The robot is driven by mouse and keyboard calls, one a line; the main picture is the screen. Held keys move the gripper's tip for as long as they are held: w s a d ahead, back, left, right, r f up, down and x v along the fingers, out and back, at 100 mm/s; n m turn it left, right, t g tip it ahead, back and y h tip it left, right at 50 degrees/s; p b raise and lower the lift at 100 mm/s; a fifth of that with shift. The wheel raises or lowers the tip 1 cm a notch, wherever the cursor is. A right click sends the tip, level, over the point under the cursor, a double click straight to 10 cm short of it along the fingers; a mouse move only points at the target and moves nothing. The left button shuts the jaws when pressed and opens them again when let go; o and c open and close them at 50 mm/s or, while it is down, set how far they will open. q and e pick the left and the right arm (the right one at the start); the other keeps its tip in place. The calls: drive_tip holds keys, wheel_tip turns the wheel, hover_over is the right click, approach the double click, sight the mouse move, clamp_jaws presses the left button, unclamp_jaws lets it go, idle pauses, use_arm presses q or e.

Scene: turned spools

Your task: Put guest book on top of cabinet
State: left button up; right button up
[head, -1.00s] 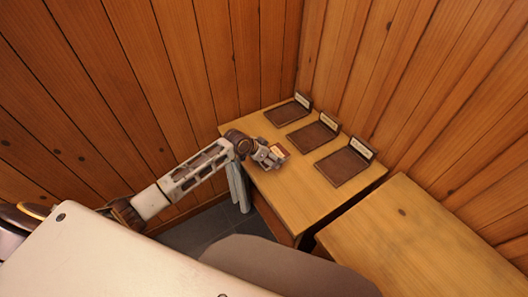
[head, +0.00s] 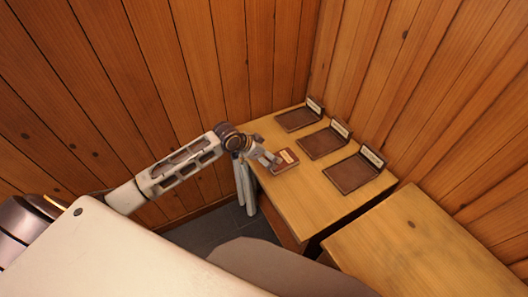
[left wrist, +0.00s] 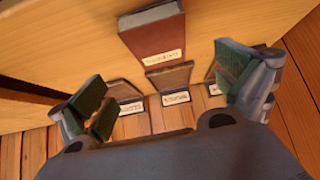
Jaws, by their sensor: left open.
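The guest book (head: 286,160), a small red-brown book with a cream label, lies flat on the light wooden top of the cabinet (head: 312,205) in the head view. It also shows in the left wrist view (left wrist: 150,38), label toward me, beyond the fingertips. My left gripper (head: 271,159) is open, just to the left of the book in the head view. Its fingers are spread wide in the left wrist view (left wrist: 165,88), with nothing held between them. They look apart from the book. My right gripper is not in view.
Three dark, flat trays with small label cards stand in a row along the back wall: far (head: 297,119), middle (head: 322,143) and near (head: 350,176). A second wooden top (head: 410,245) is at the lower right, across a narrow gap. Plank walls close the corner.

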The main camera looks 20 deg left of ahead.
use_arm(q)
drive_tip(key=shift+v, duration=1.25)
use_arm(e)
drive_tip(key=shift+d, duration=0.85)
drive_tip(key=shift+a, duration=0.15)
